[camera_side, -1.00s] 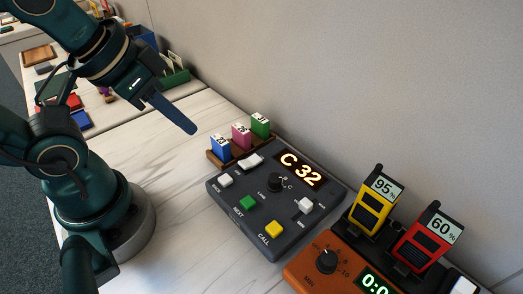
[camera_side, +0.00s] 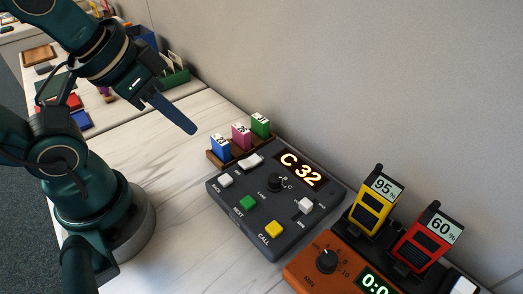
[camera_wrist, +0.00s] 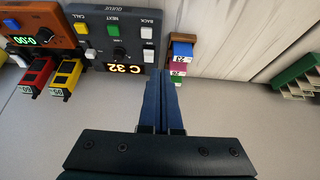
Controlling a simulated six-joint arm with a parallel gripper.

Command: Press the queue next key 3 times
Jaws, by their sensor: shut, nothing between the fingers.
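The grey queue console (camera_side: 220,193) lies on the white table, and its display (camera_side: 300,169) reads C 32. Its green NEXT key (camera_side: 248,203) sits between the white BACK key (camera_side: 225,180) and the yellow CALL key (camera_side: 274,229). In the wrist view the NEXT key (camera_wrist: 113,30) is in the console's upper part, left of the fingers.
A wooden rack (camera_side: 214,158) with blue, pink and green numbered blocks stands beside the console. An orange timer (camera_side: 310,265) and yellow (camera_side: 371,213) and red (camera_side: 422,247) handsets are at the right. A grey wall rises behind.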

